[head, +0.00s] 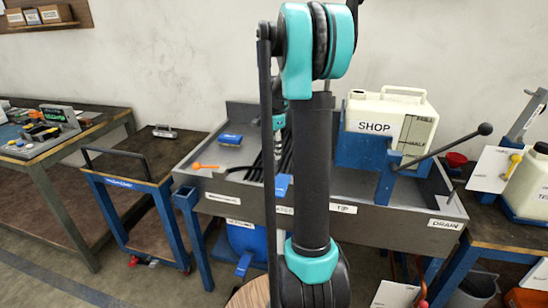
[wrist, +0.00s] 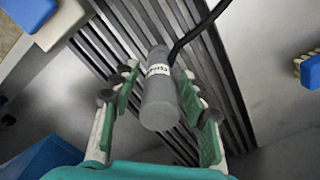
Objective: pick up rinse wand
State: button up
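The rinse wand (wrist: 160,95) shows in the wrist view as a grey cylinder with a white label band and a black hose leading off to the upper right. It lies over the dark slatted grate. My gripper (wrist: 163,78) is open, with one green-padded finger on each side of the wand. Gaps show between the wand and both pads, so I see no grip on it. How far the fingers are above or around it is hard to tell.
The grey sink bench (head: 400,210) carries a white SHOP jug (head: 392,125) in a blue holder at right. A blue brush (head: 231,139) and an orange-ended tool (head: 205,166) lie at left. In the wrist view blue blocks (wrist: 48,158) edge the lower left.

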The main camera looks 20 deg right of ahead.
grip_shut()
notch_tip(320, 180, up, 37)
dwell(1.6)
jog(key=shift+f, duration=0.75)
